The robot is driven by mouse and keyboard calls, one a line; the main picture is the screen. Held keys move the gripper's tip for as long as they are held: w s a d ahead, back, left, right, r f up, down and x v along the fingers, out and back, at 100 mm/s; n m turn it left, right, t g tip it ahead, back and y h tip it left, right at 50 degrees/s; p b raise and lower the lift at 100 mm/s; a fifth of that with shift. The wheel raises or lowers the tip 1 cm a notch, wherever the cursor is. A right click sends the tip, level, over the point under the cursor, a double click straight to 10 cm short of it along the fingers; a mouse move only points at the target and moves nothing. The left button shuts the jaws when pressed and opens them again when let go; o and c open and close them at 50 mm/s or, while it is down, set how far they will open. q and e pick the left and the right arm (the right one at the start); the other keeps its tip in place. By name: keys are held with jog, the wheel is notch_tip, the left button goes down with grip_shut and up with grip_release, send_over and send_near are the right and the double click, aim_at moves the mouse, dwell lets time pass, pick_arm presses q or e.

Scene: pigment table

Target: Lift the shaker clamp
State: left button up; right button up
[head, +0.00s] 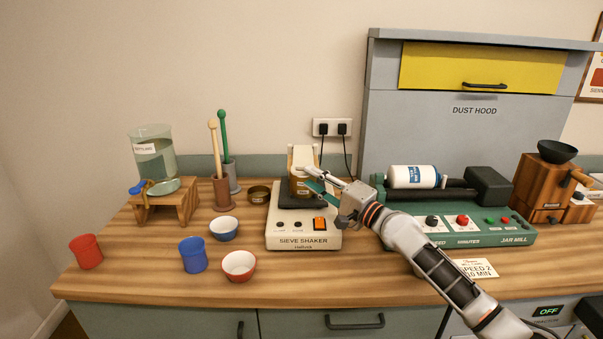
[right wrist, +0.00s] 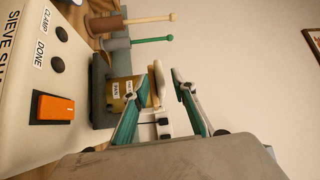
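The sieve shaker (head: 303,229) is a cream box with a dark top plate and an orange switch. A brass sieve stack (head: 299,187) stands on it, also in the right wrist view (right wrist: 122,90). The cream clamp (head: 303,155) is over the stack; in the right wrist view its pale bar (right wrist: 155,95) shows nearly edge-on. My right gripper (head: 305,176) is at the clamp's front right, its teal fingers (right wrist: 167,75) apart, one on each side of the bar as seen from the wrist. Contact cannot be told. My left gripper is out of view.
A green jar mill (head: 480,235) with a white jar stands to the right, under my right arm. A brass ring (head: 258,194), a blue bowl (head: 224,228), a red bowl (head: 239,265) and a blue cup (head: 193,254) stand left. The counter's front middle is clear.

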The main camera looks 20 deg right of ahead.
aim_at(303, 173)
jog(key=x, duration=0.3)
jog(key=shift+w+a, duration=0.2)
jog(key=shift+w, duration=0.05)
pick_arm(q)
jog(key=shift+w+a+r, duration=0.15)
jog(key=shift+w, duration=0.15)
pick_arm(e)
jog(key=shift+w+a, duration=0.2)
jog(key=shift+w, duration=0.1)
